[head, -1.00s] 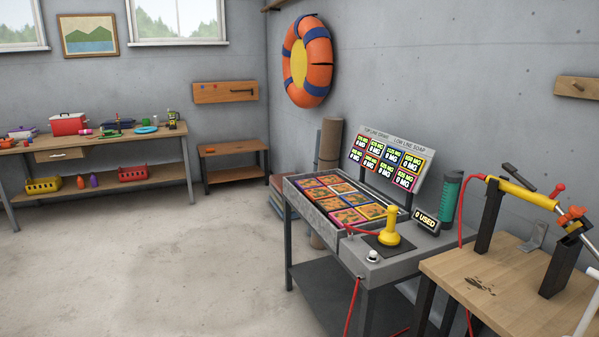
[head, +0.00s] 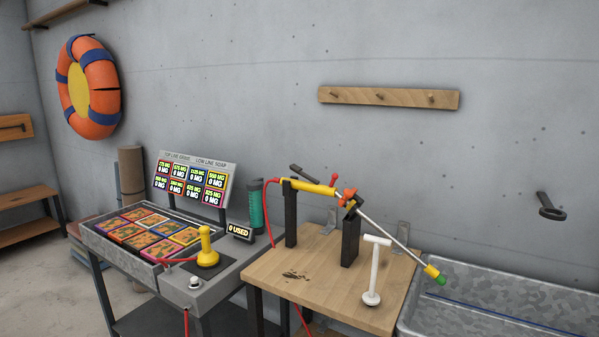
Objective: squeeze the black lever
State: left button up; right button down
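The black lever (head: 303,172) is a short dark bar. It sticks up at a slant above the rear end of a yellow spray wand (head: 308,186). The wand lies across two dark upright posts on a wooden table (head: 325,292). A red hose (head: 272,208) joins its left end. A red knob (head: 333,180) and orange-red parts (head: 348,194) sit farther along it. A thin metal tube (head: 395,237) slopes down right to a yellow and green nozzle (head: 434,275). Neither of my grippers is in view.
A white T-shaped stand (head: 375,272) stands at the table's front right. A metal trough (head: 500,295) is at right. A grey console (head: 225,270) with a yellow joystick (head: 206,245) is at left. Bare floor (head: 45,285) shows at far left.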

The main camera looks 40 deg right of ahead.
aim_at(295, 167)
jog(key=i+l, duration=0.15)
jog(key=i, duration=0.35)
jog(key=i+l, duration=0.1)
jog(key=i, duration=0.35)
jog(key=i+l, duration=0.15)
jog(key=i, duration=0.35)
jog(key=z, duration=1.65)
